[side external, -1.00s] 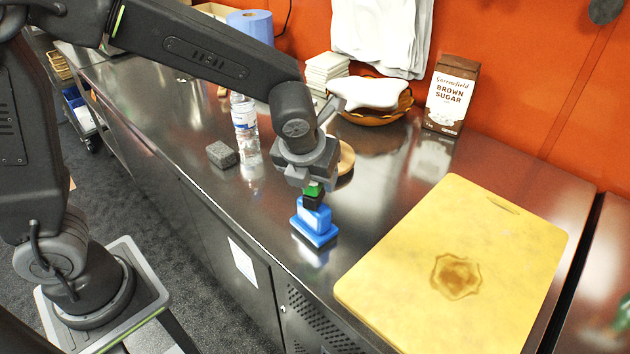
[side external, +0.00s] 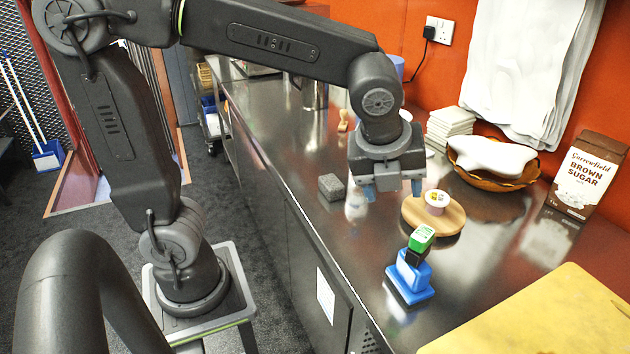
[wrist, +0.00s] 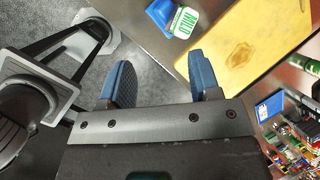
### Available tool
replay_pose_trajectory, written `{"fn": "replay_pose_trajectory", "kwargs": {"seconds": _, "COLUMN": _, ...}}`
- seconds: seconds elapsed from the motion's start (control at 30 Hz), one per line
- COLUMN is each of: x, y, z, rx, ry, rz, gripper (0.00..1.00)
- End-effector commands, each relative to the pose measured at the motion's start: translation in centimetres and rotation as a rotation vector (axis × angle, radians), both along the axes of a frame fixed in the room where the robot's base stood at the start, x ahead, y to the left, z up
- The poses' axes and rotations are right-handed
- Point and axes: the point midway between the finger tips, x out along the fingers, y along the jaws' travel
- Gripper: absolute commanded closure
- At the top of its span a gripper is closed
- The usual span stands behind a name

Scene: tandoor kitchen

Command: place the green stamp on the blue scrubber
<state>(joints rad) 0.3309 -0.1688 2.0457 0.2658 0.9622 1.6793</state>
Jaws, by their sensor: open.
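The green stamp (side external: 421,238), with a green top and a black lower part, rests on the blue scrubber (side external: 410,279) and leans slightly. In the wrist view the stamp (wrist: 182,22) shows its label, "MILD", beside the blue of the scrubber (wrist: 159,12). My gripper (side external: 392,191) is open and empty, above and behind the stamp in the side view and apart from it. Its blue fingers (wrist: 160,77) are spread in the wrist view, with nothing between them.
A round wooden board (side external: 450,222) holding a small cup (side external: 437,200) lies behind the stamp. A grey sponge block (side external: 331,187) is to the left. The yellow cutting board (side external: 545,315) is front right. A bowl (side external: 475,176) and brown sugar carton (side external: 588,175) stand at the back.

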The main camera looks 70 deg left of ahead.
Motion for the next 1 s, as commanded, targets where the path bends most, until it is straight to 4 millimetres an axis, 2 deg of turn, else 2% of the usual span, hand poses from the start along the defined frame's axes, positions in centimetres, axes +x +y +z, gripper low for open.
{"fn": "replay_pose_trajectory", "kwargs": {"seconds": 0.03, "x": -1.1, "y": 1.2, "z": 0.4, "rx": -0.075, "ry": -0.025, "rz": 0.162, "gripper": 0.43}}
{"fn": "replay_pose_trajectory", "kwargs": {"seconds": 0.2, "x": -4.5, "y": 3.9, "z": 0.8, "rx": -0.350, "ry": -0.098, "rz": 0.736, "gripper": 0.43}}
{"fn": "replay_pose_trajectory", "kwargs": {"seconds": 0.4, "x": -8.4, "y": 6.0, "z": 0.4, "rx": -0.668, "ry": -0.158, "rz": 1.378, "gripper": 0.43}}
{"fn": "replay_pose_trajectory", "kwargs": {"seconds": 0.5, "x": -9.7, "y": 6.6, "z": 0.0, "rx": -0.798, "ry": -0.174, "rz": 1.628, "gripper": 0.43}}
{"fn": "replay_pose_trajectory", "kwargs": {"seconds": 0.6, "x": -10.6, "y": 6.9, "z": -0.4, "rx": -0.889, "ry": -0.181, "rz": 1.801, "gripper": 0.43}}
{"fn": "replay_pose_trajectory", "kwargs": {"seconds": 0.7, "x": -11.1, "y": 7.0, "z": -0.6, "rx": -0.940, "ry": -0.183, "rz": 1.897, "gripper": 0.43}}
{"fn": "replay_pose_trajectory", "kwargs": {"seconds": 1.0, "x": -11.2, "y": 7.0, "z": -0.7, "rx": -0.956, "ry": -0.182, "rz": 1.932, "gripper": 0.43}}
